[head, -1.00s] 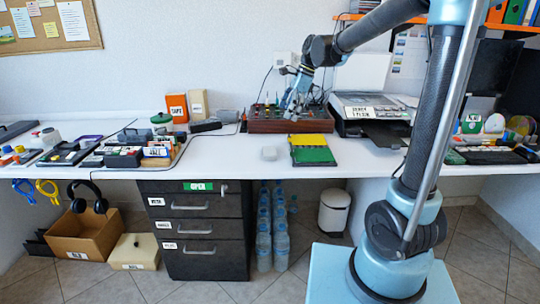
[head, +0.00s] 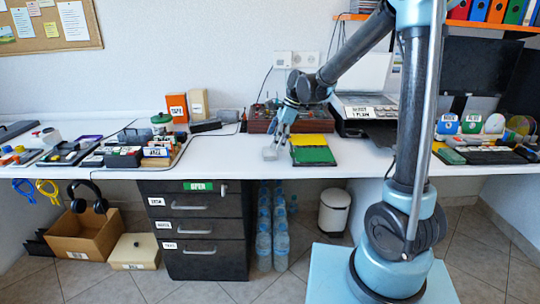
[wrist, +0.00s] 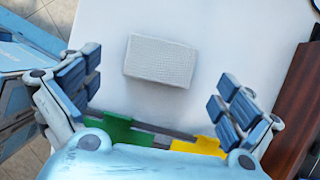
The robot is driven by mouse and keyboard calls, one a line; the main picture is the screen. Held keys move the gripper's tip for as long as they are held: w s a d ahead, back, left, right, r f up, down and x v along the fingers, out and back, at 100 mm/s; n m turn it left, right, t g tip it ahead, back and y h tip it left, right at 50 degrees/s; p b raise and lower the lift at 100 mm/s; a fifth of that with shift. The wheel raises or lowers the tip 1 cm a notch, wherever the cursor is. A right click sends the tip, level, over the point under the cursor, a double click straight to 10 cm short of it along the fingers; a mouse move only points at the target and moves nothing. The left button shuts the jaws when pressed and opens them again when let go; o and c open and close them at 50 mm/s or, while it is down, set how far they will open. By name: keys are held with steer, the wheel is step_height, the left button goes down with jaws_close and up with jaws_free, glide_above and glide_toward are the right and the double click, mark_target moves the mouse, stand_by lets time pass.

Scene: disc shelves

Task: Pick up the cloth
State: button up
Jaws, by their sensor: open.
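The cloth is a small, folded, light grey textured pad (head: 269,154) lying flat near the front edge of the white desk, left of a green and yellow pair of flat items. In the wrist view the cloth (wrist: 160,60) lies beyond and between the spread fingers. My gripper (head: 277,143) is open and empty, pointing down just above and behind the cloth. In the wrist view my gripper (wrist: 156,75) has one finger to each side of the cloth, with no contact visible. The height gap is hard to tell.
The green item (head: 314,156) and yellow item (head: 310,140) lie close to the right of my gripper. A brown box of tools (head: 261,125) stands behind, and a printer (head: 366,112) to the right. The desk left of the cloth (head: 220,155) is clear.

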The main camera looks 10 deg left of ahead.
mark_target(270, 150)
steer(key=shift+x, duration=1.95)
steer(key=shift+w, duration=0.1)
steer(key=c, duration=1.1)
